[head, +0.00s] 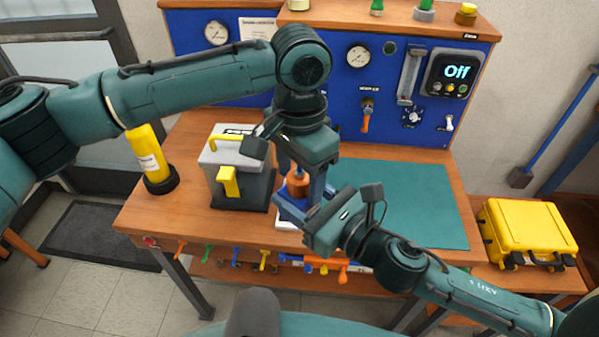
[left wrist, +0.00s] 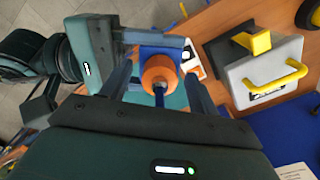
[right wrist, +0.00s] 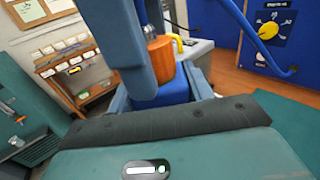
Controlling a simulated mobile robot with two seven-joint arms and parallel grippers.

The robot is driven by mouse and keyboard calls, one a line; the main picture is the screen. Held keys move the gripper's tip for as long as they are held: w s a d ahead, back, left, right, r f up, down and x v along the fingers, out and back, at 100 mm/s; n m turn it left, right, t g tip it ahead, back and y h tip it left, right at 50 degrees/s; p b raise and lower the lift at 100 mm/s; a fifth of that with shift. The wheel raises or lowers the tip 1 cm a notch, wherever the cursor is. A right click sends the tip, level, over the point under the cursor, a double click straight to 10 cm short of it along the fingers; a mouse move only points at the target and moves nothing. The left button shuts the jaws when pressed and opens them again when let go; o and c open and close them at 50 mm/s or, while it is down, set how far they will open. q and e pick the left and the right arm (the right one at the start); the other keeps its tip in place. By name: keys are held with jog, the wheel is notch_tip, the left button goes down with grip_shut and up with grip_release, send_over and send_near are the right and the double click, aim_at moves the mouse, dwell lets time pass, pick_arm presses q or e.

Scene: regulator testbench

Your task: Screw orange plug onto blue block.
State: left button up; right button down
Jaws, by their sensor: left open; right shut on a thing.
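The orange plug (head: 298,186) sits upright on top of the blue block (head: 290,209), and I cannot tell how deep its thread goes. My left gripper (head: 301,172) points down from above, open, with its fingers on either side of the plug. In the left wrist view the plug (left wrist: 158,72) lies between the two fingers with a gap on each side. My right gripper (head: 303,207) comes in from the right and is shut on the blue block. In the right wrist view the plug (right wrist: 161,60) stands above the block (right wrist: 162,96), partly behind a left finger.
A grey box with yellow handles (head: 226,160) stands just left of the block, with a yellow bottle (head: 148,157) farther left. A green mat (head: 420,200) lies clear at the right. A blue gauge panel (head: 345,85) stands behind. A yellow case (head: 528,230) is at far right.

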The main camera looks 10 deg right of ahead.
pick_arm(q)
notch_tip(320, 180, up, 12)
dwell(0.4)
jog(key=shift+f, duration=0.1)
dwell(0.3)
